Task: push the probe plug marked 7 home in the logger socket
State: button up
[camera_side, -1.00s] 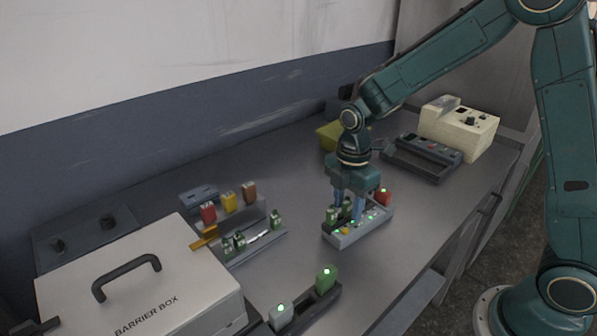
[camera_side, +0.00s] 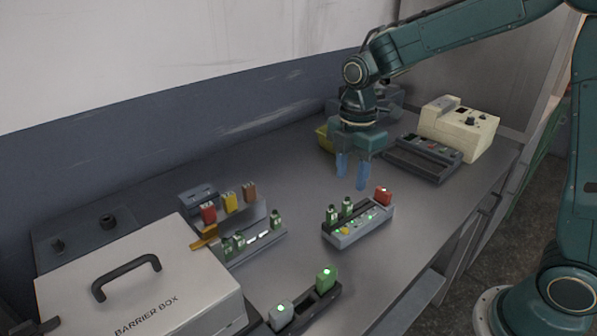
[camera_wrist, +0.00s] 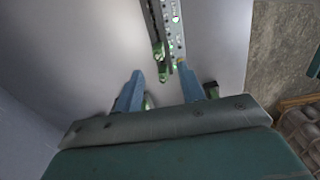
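The logger (camera_side: 350,238) is a grey block with lit green lamps on the bench. Two green plugs stand upright in its left part: a front plug (camera_side: 332,215) and a rear plug (camera_side: 347,207). A red block (camera_side: 383,196) stands at its right end. The number marks are too small to read, so I cannot tell which plug is 7, nor how deep each sits. My gripper (camera_side: 351,178) is above and behind the logger, its blue fingers apart with nothing between them. In the wrist view my gripper (camera_wrist: 161,84) is also open, with the logger (camera_wrist: 170,25) beyond the fingertips.
A rack (camera_side: 262,247) at left holds several green plugs, with red, yellow and brown plugs behind. The barrier box (camera_side: 180,265) fills the front left. A dark holder (camera_side: 305,310) with two lit blocks stands in front. A grey panel (camera_side: 428,168) and a cream instrument (camera_side: 460,135) stand at the back right.

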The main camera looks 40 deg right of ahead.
notch_tip(320, 180, up, 6)
jog(key=shift+f, duration=0.1)
jog(key=shift+s, duration=0.1)
dwell(0.6)
jog(key=s+d+r+m+t, duration=0.1)
jog(key=s+m+t, duration=0.1)
jog(key=s+m, duration=0.6)
jog(key=s+d+r+m+t, duration=0.1)
jog(key=s+r+m+t, duration=0.1)
jog(key=s+m, duration=0.7)
jog(key=s+t, duration=0.1)
jog(key=s, duration=0.2)
jog(key=shift+s+d+r+t, duration=0.15)
jog(key=shift+s+r+t, duration=0.1)
jog(key=shift+s+t, duration=0.05)
